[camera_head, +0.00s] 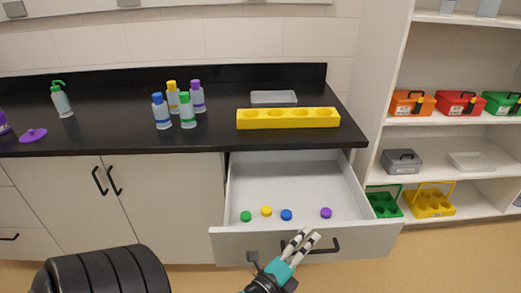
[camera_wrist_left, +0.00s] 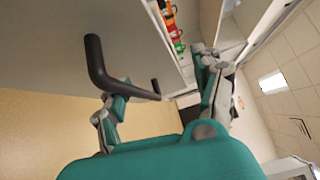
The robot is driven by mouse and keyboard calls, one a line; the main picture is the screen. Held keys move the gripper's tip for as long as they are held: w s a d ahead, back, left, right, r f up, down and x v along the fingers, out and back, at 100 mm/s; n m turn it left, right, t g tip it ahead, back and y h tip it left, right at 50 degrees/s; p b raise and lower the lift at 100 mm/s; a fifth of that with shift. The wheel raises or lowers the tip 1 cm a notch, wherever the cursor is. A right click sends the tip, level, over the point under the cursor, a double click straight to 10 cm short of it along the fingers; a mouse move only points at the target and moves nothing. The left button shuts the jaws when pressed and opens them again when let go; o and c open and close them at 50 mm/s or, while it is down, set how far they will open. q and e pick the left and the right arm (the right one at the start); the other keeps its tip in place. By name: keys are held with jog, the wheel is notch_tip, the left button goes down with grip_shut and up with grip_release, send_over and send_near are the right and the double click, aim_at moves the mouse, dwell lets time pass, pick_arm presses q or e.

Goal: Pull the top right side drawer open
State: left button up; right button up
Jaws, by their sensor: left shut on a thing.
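The top right side drawer (camera_head: 382,225) is pulled out from under the black counter in the head view. Its grey interior shows, with green (camera_head: 246,216), yellow (camera_head: 266,211), blue (camera_head: 286,215) and purple (camera_head: 326,213) caps on its floor. My left gripper (camera_head: 304,240) is at the drawer front, shut on the dark drawer handle (camera_head: 326,246). In the left wrist view the handle (camera_wrist_left: 95,60) runs between the fingers of my left gripper (camera_wrist_left: 158,100). The fingers hide part of the handle in the head view. My right gripper is in neither view.
Shelves (camera_head: 455,129) with boxes are at right. Closed cabinet doors (camera_head: 155,200) are left of the drawer.

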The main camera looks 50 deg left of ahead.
pick_arm(q)
jog(key=shift+s+a+r+b, duration=0.15)
jog(key=shift+s+r, duration=0.15)
jog(key=shift+s, duration=0.75)
jog(key=shift+s+d+r+b, duration=0.15)
jog(key=shift+s+r, duration=0.1)
jog(key=shift+s, duration=0.8)
jog(key=shift+c, duration=0.9)
jog(key=shift+s+f, duration=0.15)
jog(key=shift+s, duration=0.7)
jog(key=shift+o, duration=0.2)
jog(key=shift+s, duration=0.75)
jog(key=shift+s+f+b, duration=0.2)
jog(key=shift+s+b, duration=0.25)
jog(key=shift+s, duration=0.45)
jog(key=shift+c, duration=0.2)
jog(key=s+d+f+b, duration=0.1)
jog(key=s, duration=0.6)
jog(key=shift+s, duration=0.2)
